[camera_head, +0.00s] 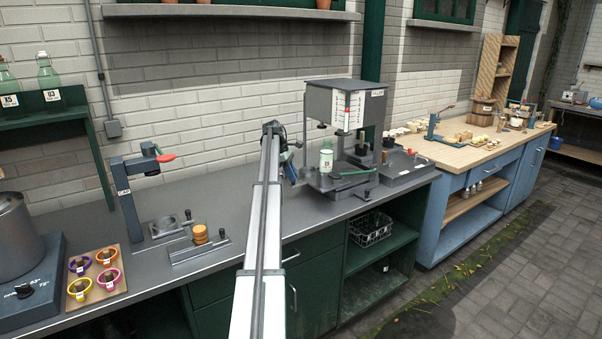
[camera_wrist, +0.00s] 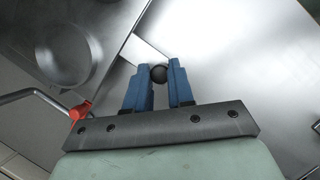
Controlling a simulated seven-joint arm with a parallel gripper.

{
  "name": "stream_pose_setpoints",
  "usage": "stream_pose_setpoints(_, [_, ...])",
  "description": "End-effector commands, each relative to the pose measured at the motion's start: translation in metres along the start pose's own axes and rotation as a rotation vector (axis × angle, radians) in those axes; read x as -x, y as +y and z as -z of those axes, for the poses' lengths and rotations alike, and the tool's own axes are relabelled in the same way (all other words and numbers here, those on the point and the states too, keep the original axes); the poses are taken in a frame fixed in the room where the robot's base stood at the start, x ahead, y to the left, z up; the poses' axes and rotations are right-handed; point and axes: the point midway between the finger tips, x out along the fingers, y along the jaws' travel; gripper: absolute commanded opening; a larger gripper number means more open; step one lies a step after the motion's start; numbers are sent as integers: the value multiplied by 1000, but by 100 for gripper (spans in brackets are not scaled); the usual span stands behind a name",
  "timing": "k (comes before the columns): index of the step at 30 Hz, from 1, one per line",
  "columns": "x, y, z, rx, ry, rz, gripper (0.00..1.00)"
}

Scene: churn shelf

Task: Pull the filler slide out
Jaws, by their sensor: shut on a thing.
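The filler (camera_head: 345,104), a grey box-topped stand with a white scale, stands on the grey bench right of my arm. My gripper (camera_head: 291,172) is at the filler's left side, mostly hidden by my own arm in the head view. In the wrist view, the blue fingers of my gripper (camera_wrist: 162,72) are closed around a dark round knob (camera_wrist: 158,73). The knob sits by a bright metal plate (camera_wrist: 145,52). The slide itself is hard to make out in the head view.
A round metal dish (camera_wrist: 66,54) and a red-orange handle (camera_wrist: 80,110) on a bent rod are at the left of the wrist view. Bare bench (camera_head: 225,205) lies between.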

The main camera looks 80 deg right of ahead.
Motion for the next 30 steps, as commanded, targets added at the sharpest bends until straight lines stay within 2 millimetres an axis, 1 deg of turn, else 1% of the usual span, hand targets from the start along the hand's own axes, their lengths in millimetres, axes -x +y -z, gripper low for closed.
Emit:
stream_pose_setpoints(1, [3,-9,7,2,1,-1,0])
stream_pose_setpoints(3, [6,-18,16,3,1,-1,0])
stream_pose_setpoints(10, [16,-41,38,2,2,-2,0])
stream_pose_setpoints(15, [18,-47,44,1,2,-1,0])
stream_pose_setpoints(24, [18,-46,44,1,2,-1,0])
stream_pose_setpoints(25, [18,-46,44,1,2,-1,25])
stream_pose_setpoints(30, [18,-46,44,0,1,-1,42])
